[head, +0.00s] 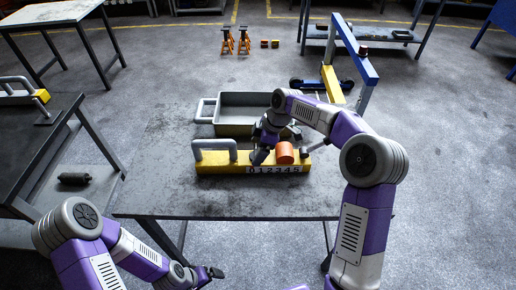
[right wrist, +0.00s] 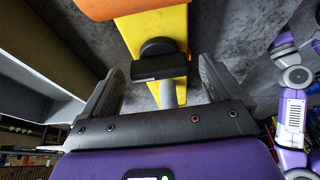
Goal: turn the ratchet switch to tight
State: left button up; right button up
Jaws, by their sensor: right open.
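A yellow bar-shaped device (head: 225,168) with a grey handle (head: 214,146), an orange cylinder (head: 284,152) and a numbered strip lies on the table. In the right wrist view its yellow body (right wrist: 172,28) carries a black round knob with a black block (right wrist: 159,66), which looks like the ratchet switch. My right gripper (head: 261,156) is over the device, left of the orange cylinder. In the wrist view the right gripper (right wrist: 158,75) is open, its fingers on either side of the black block, with gaps visible. The switch is hidden in the head view. My left gripper (head: 212,272) is low, in front of the table; its jaw opening is unclear.
A grey tray (head: 205,118) stands behind the device on the grey table (head: 150,190). A dark side table (head: 40,135) is at left. Orange jack stands (head: 244,42) and a blue-yellow hoist (head: 355,50) stand on the floor behind. The table's left and front areas are clear.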

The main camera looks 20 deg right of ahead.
jog(key=c, duration=1)
jog(key=shift+c, duration=0.2)
jog(key=shift+m, duration=0.4)
jog(key=m+t, duration=0.1)
jog(key=m, duration=0.2)
jog(key=shift+s+m+h, duration=0.1)
jog(key=shift+m+h, duration=0.3)
jog(key=m+t, duration=0.1)
jog(key=m, duration=0.1)
jog(key=m+h, duration=0.1)
jog(key=m, duration=0.2)
jog(key=shift+s+a+t+h, duration=0.15)
jog(key=shift+t+h, duration=0.15)
jog(key=shift+t, duration=0.1)
jog(key=m+h, duration=0.1)
jog(key=m, duration=0.3)
jog(key=shift+a+t+b, duration=0.1)
jog(key=shift+t+b, duration=0.2)
jog(key=shift+b, duration=0.05)
jog(key=shift+m+h+b, duration=0.4)
jog(key=shift+m+h, duration=0.7)
jog(key=shift+m, duration=1.1)
